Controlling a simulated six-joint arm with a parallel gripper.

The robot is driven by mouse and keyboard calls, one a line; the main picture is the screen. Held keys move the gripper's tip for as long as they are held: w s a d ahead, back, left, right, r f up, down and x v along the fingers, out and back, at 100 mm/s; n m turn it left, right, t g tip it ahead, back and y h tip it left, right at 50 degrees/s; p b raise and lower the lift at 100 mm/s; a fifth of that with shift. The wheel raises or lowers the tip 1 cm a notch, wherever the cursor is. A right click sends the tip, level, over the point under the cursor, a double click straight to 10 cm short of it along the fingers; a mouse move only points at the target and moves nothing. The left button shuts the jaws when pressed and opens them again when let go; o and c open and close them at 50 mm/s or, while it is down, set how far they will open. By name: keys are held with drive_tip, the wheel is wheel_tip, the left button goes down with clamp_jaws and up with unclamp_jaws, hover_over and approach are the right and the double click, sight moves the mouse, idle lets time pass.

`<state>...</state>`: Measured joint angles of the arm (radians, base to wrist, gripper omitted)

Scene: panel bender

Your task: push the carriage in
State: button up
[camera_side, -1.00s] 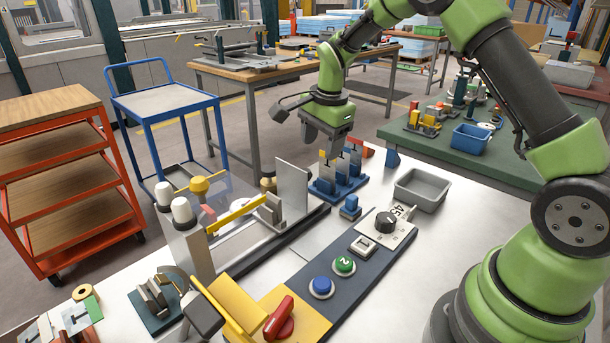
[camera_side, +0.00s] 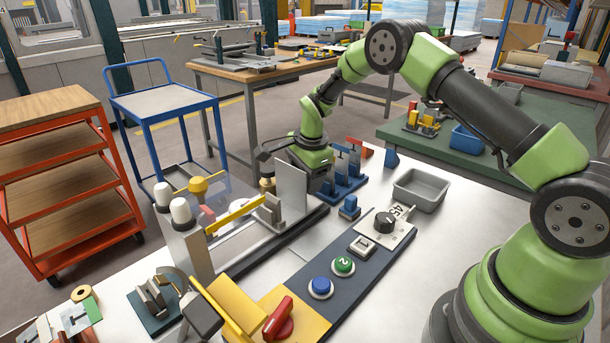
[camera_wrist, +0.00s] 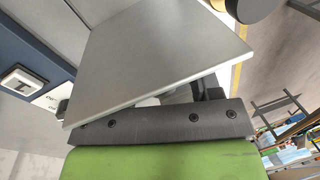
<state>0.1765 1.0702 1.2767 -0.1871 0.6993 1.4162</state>
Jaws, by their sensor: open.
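The panel bender's frame (camera_side: 193,245) stands on the bench, with an upright grey plate (camera_side: 292,193) at its far right end. A small metal block (camera_side: 269,212), which looks like the carriage, sits beside the yellow bar, in front of that plate; I cannot tell for certain that it is the carriage. My gripper (camera_side: 312,178) is low behind the upright plate, its fingers mostly hidden. In the wrist view the grey plate (camera_wrist: 160,55) fills the middle, just ahead of my gripper (camera_wrist: 180,100), and covers the fingertips. I cannot tell whether they touch it. The jaws are open.
A blue tool rack (camera_side: 347,182) stands just right of my gripper. A yellow bar (camera_side: 235,216) spans the bender. Bare bench lies right of the panel.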

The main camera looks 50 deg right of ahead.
sight(277, 191)
drive_tip(key=shift+c, duration=0.4)
clamp_jaws()
drive_tip(key=a, duration=0.8)
drive_tip(key=shift+a, duration=0.15)
drive_tip(key=shift+o, duration=0.4)
unclamp_jaws()
wheel_tip(277, 191, up, 10)
drive_tip(key=s, duration=0.1)
drive_tip(key=shift+s+a, duration=0.15)
drive_tip(key=shift+s, duration=0.25)
drive_tip(key=shift+f, duration=0.1)
drive_tip(key=shift+c, duration=0.2)
